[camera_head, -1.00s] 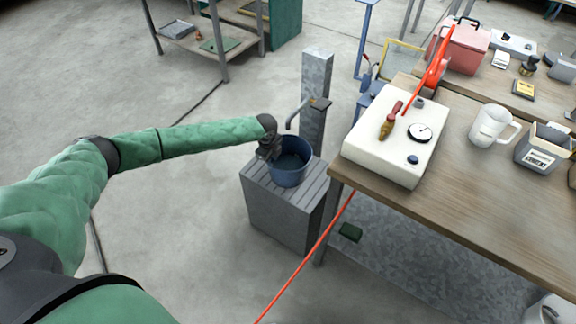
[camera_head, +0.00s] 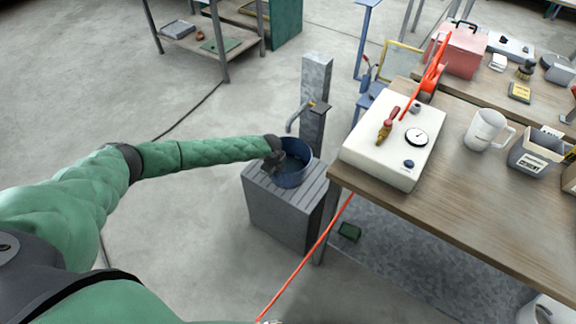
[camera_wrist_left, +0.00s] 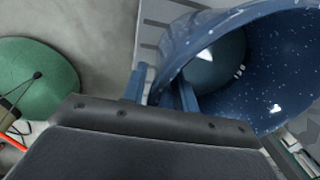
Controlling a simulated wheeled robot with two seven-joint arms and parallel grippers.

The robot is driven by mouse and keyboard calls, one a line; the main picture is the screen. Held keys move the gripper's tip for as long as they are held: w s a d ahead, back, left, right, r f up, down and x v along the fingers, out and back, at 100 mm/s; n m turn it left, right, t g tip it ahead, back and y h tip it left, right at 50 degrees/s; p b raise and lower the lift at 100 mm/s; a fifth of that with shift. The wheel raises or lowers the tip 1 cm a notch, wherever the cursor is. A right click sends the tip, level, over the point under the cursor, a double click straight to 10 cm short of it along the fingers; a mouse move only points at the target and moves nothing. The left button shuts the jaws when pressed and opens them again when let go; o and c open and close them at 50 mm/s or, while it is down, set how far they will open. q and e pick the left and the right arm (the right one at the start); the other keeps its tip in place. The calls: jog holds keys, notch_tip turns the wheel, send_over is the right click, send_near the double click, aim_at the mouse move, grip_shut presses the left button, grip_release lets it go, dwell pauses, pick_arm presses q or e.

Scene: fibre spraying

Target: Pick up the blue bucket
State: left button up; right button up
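The blue bucket (camera_head: 297,174) stands upright on a grey slatted block under a tap. Its speckled blue wall and hollow inside fill the upper right of the left wrist view (camera_wrist_left: 275,75). My left gripper (camera_head: 276,160) reaches down at the bucket's left rim. In the left wrist view its two blue fingers (camera_wrist_left: 161,92) straddle the rim, one outside the wall and one inside. A gap shows between the outer finger and the wall, so the gripper looks open around the rim. The fingertips are partly hidden in the head view. My right gripper is not in view.
The grey block (camera_head: 285,208) stands beside a metal post with a tap (camera_head: 301,115) just behind the bucket. A wooden table (camera_head: 455,195) close on the right carries a white gauge box (camera_head: 390,150) and a white jug (camera_head: 487,130). A red hose (camera_head: 305,258) runs below.

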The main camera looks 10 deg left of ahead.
pick_arm(q)
jog(key=shift+w+f, duration=0.1)
jog(key=shift+f, duration=0.25)
grip_shut()
jog(key=shift+r, duration=0.1)
dwell(1.1)
